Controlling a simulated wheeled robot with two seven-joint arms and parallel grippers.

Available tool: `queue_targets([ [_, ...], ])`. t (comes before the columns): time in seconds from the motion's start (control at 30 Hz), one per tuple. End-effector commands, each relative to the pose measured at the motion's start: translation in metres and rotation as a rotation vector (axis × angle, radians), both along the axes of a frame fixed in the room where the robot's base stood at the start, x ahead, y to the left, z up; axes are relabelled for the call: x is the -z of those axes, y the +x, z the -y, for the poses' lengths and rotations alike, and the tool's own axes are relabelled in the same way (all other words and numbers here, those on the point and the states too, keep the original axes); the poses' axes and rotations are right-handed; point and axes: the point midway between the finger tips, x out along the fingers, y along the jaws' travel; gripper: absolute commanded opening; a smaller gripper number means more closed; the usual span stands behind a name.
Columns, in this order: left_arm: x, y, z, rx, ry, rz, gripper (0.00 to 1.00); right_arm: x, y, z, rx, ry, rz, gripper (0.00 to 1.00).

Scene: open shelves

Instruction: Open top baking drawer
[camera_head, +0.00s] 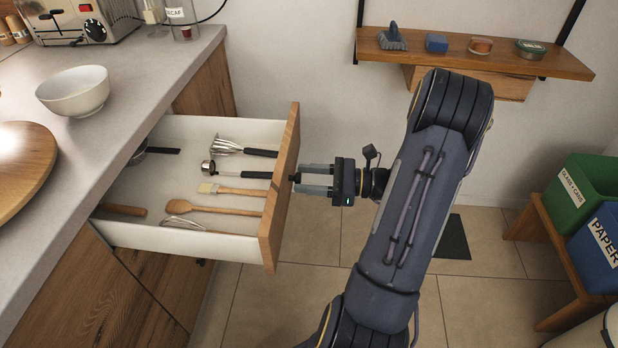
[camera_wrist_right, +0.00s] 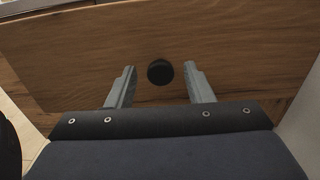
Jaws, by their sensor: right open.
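The top baking drawer (camera_head: 281,200) is pulled well out from under the counter at the left, with its wooden front facing right. Inside it lie a whisk, a measuring scoop, a brush, a wooden spoon and other utensils. My right gripper (camera_head: 312,180) is at the drawer front, by its dark round knob (camera_head: 295,177). In the right wrist view the knob (camera_wrist_right: 160,72) sits between the two open fingers (camera_wrist_right: 160,82), with a gap on each side. My left gripper is not in view.
A white bowl (camera_head: 75,91) and a toaster (camera_head: 80,18) stand on the counter (camera_head: 115,100). A wooden wall shelf (camera_head: 475,55) holds small items at the upper right. A green bin (camera_head: 582,194) and a blue bin (camera_head: 598,245) stand at the right. Tiled floor (camera_head: 290,300) is bare beside the drawer.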

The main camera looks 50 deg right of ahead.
Motion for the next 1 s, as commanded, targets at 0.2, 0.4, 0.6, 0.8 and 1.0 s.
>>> queue_targets([
  [0.2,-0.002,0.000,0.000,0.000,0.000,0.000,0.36,0.000,-0.018,0.015,0.004,-0.001,-0.002,0.47],
  [0.4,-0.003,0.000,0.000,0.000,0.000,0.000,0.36,0.000,-0.045,0.036,0.003,0.000,-0.002,0.47],
  [0.6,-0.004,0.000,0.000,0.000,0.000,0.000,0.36,0.000,-0.060,0.047,0.001,-0.001,-0.002,0.47],
  [0.8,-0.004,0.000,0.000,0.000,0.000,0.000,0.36,0.000,-0.062,0.048,0.000,0.001,-0.001,0.47],
  [1.0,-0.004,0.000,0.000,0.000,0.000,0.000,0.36,0.000,-0.062,0.048,0.000,0.000,0.000,0.47],
])
